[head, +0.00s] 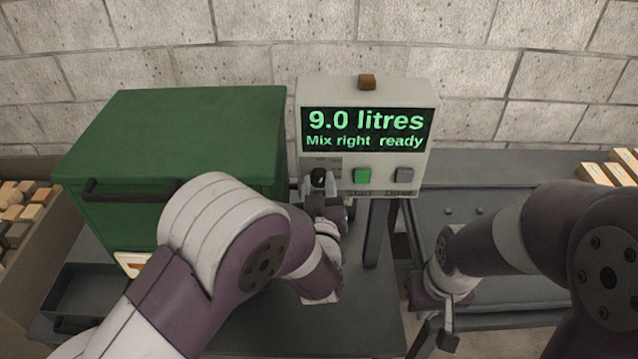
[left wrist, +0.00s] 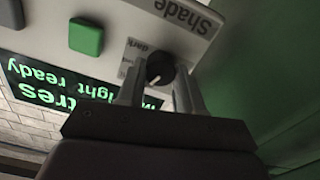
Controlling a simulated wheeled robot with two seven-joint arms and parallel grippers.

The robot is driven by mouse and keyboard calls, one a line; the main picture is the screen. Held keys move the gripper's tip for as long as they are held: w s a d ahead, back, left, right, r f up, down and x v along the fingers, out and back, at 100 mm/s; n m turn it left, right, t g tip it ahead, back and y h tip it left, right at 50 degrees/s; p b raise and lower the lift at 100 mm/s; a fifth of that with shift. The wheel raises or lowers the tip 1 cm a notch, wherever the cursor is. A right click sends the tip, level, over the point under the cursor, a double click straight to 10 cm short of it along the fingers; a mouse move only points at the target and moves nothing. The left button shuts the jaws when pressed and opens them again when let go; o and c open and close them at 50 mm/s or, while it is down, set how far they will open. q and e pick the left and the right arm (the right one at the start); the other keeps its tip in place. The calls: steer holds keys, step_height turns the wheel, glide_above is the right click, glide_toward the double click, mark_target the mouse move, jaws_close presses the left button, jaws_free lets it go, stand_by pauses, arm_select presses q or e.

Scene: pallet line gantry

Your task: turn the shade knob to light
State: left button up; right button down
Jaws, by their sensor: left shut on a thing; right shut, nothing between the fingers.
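The black shade knob (head: 318,177) sits on the light grey control box (head: 368,92), below its screen. My left gripper (head: 321,192) is at the knob. In the left wrist view the left gripper's fingers (left wrist: 160,88) stand on either side of the round knob (left wrist: 160,67) and are shut on it. "Shade" and "dark" labels show beside it, turned over in that view. A small white mark shows on the knob; its exact setting is hard to tell. My right gripper (head: 449,322) is shut and empty, low at the right, away from the box.
The screen (head: 367,130) reads "9.0 litres, Mix right ready". A green button (head: 362,176) and a grey button (head: 404,175) are right of the knob. A green cabinet (head: 185,130) with a dark handle stands close on the left. A grey table (head: 515,215) lies at the right.

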arm_select(q)
steer(key=shift+m+p, duration=0.45)
steer(key=shift+m, duration=1.25)
steer(key=o, duration=1)
steer(key=shift+o, duration=0.2)
steer(key=s+b, duration=0.1)
steer(key=s, duration=1.1)
steer(key=shift+s, duration=0.3)
